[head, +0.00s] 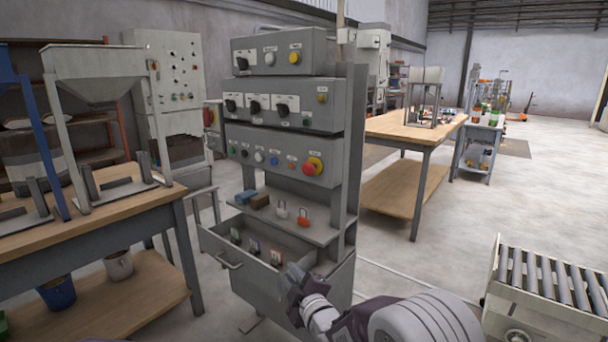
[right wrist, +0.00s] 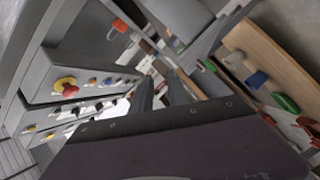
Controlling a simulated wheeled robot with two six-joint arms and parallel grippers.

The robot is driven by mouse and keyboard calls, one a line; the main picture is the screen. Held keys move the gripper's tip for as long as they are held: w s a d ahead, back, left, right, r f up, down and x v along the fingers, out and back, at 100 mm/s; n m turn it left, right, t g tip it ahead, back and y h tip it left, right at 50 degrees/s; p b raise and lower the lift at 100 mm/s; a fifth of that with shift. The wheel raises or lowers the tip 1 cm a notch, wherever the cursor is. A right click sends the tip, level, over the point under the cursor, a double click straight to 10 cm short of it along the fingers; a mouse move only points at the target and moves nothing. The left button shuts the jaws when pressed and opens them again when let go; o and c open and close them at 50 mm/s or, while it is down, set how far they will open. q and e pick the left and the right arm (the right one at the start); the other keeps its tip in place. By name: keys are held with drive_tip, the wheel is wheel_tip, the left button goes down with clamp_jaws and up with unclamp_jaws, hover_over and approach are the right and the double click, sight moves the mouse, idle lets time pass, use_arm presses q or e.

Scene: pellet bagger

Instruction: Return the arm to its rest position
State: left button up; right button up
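My right arm (head: 420,318) comes in from the bottom of the head view. Its gripper (head: 293,283) is in front of the grey control cabinet (head: 345,180), close to the right end of the open drawer (head: 222,247). In the right wrist view two dark fingers of the gripper (right wrist: 164,92) stand apart with a gap between them, and no object shows in the gap. Whether the gripper touches the drawer or cabinet cannot be told. My left arm and left gripper are not in view.
The cabinet has a red emergency button (head: 312,166) and a shelf with a red padlock (head: 303,217). Small items lie in the drawer. A wooden workbench (head: 150,192) stands left, a roller conveyor (head: 495,290) at right. Floor (head: 440,255) between cabinet and conveyor is clear.

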drive_tip(key=s+d+f+m+g+h, duration=0.2)
drive_tip(key=s+d+m+h, duration=0.15)
drive_tip(key=d, duration=0.55)
drive_tip(key=s+d+f+m+g+h, duration=0.2)
drive_tip(key=s+d+m, duration=0.15)
drive_tip(key=d, duration=0.55)
drive_tip(key=s+d+f+m+g, duration=0.1)
drive_tip(key=s+f+m+g, duration=0.4)
drive_tip(key=s, duration=0.6)
drive_tip(key=s+d+f+m+g, duration=0.2)
drive_tip(key=s+f+m+g, duration=0.3)
drive_tip(key=s, duration=0.5)
wheel_tip(320, 180, up, 29)
drive_tip(key=s+p, duration=0.1)
drive_tip(key=p, duration=2.9)
drive_tip(key=shift+s+n+h, duration=0.15)
drive_tip(key=shift+n+h, duration=0.15)
drive_tip(key=shift+h, duration=0.05)
drive_tip(key=shift+a+f, duration=0.1)
